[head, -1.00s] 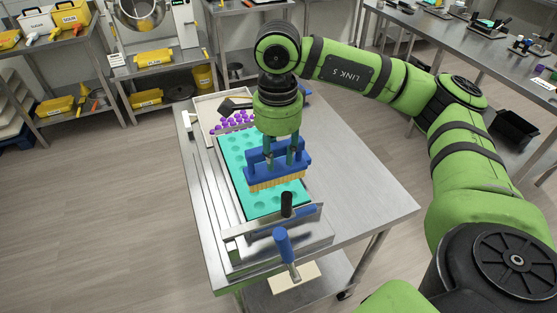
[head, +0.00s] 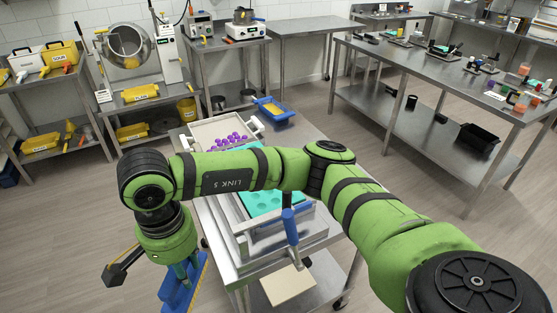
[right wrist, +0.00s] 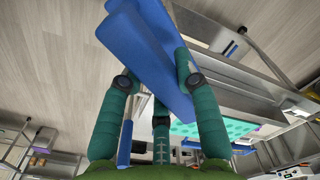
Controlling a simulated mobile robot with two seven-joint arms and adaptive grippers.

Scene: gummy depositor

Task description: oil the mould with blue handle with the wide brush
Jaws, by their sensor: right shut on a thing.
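My right gripper (head: 184,280) is shut on the wide brush (head: 190,290), which has a blue body. It holds the brush to the left of the table's front end, clear of the mould. The right wrist view shows the fingers on both sides of the blue brush body (right wrist: 150,55); the bristles are hidden. The teal mould (head: 272,203) lies in a metal frame on the table, with round cavities. My arm hides its middle part. The mould also shows in the right wrist view (right wrist: 228,128). My left gripper is not in view.
Purple pieces (head: 225,141) lie in a tray behind the mould. A blue pan (head: 272,110) with yellow in it is at the table's far end. A long steel bench (head: 440,75) stands at the right, and shelving (head: 50,110) at the back left. Open floor lies to the left.

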